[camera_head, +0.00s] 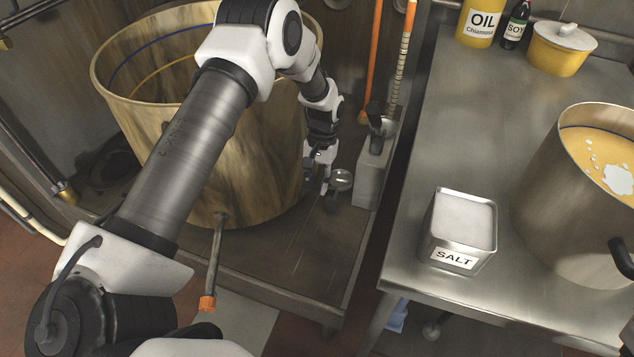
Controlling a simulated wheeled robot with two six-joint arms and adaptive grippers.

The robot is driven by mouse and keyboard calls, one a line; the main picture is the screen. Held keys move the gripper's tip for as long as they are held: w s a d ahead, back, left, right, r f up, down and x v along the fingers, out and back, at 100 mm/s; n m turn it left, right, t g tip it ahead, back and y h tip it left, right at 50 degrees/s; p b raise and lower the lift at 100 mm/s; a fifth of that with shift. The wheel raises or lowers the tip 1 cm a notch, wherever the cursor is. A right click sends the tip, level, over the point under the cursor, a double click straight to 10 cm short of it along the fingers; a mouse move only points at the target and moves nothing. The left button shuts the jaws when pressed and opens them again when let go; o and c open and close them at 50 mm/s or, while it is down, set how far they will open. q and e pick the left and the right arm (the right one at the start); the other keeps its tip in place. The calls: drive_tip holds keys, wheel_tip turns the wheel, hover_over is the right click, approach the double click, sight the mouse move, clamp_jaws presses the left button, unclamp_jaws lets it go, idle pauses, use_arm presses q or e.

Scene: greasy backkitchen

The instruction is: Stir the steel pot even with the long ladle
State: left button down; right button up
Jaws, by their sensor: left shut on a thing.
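The steel pot (549,200) stands on the steel counter at the right, holding orange liquid (600,150) with white patches on its surface. My left arm crosses the view in front of a large vat, and my left gripper (325,185) is low beside the vat's right side, far from the pot. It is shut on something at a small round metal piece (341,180). I cannot tell whether this piece is part of the long ladle, and no long ladle shows clearly. My right gripper is not in view.
The large vat (120,85) stands on a low metal stand (290,262). A salt tin (460,222) sits on the counter (480,110) left of the pot. Oil (478,22), soy (515,25) and a yellow lidded pot (558,52) stand behind. A grey block (371,178) stands near my gripper.

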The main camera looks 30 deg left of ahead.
use_arm(q)
drive_tip(key=shift+r+p, duration=2.1)
drive_tip(key=shift+r, duration=0.7)
